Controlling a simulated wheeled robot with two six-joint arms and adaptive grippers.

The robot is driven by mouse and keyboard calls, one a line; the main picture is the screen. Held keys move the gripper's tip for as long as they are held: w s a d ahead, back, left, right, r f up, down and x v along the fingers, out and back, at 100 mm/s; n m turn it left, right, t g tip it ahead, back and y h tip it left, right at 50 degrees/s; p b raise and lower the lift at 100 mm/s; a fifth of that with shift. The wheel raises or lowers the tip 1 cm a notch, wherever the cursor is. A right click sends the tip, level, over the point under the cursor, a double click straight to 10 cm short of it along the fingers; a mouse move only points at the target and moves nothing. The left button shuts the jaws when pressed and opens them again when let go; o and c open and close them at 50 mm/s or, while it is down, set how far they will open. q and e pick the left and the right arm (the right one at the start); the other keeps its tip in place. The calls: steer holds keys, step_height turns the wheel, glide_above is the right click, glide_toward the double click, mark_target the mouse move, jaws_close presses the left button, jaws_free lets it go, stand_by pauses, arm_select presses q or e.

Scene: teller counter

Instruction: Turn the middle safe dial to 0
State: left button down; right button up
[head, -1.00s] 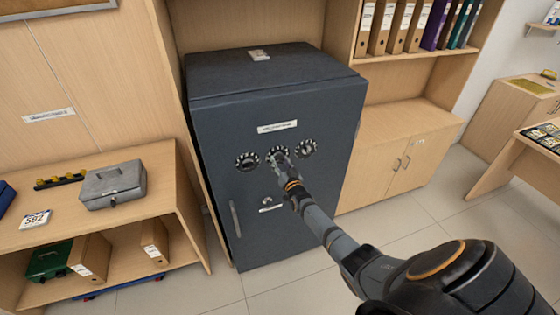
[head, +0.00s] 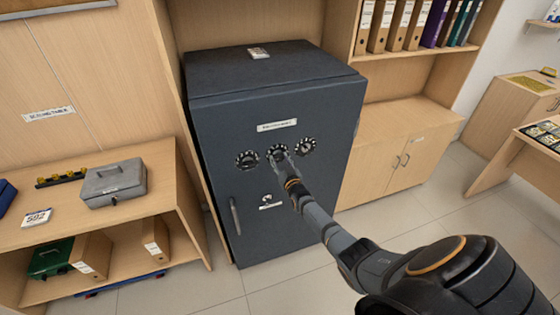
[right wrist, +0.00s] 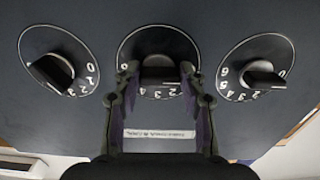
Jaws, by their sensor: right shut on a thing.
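The dark grey safe (head: 300,210) has a row of three black dials with white numbers. The middle dial (head: 277,149) also shows in the right wrist view (right wrist: 159,38), which is upside down relative to the head view. My right gripper (head: 281,159) is at this dial. In the right wrist view its fingers (right wrist: 160,72) stand on both sides of the dial's knob and are shut on it. Several digits show around the knob; the dial's exact setting is hidden by the fingers. The left gripper is not in view.
The other dials, one (head: 247,161) and another (head: 307,147), sit close on either side. Below are a small keyhole plate (head: 267,199) and the safe handle (head: 235,217). A shelf with a grey cash box (head: 114,185) stands left; a wooden cabinet (head: 385,165) stands right.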

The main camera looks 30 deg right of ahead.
steer(key=o, duration=1.1)
steer(key=shift+o, duration=0.2)
steer(key=shift+s+f, duration=0.1)
steer(key=shift+s, duration=0.1)
steer(key=v, duration=1.1)
steer(key=shift+s, duration=0.3)
steer(key=shift+a+f, duration=0.1)
steer(key=shift+f, duration=0.05)
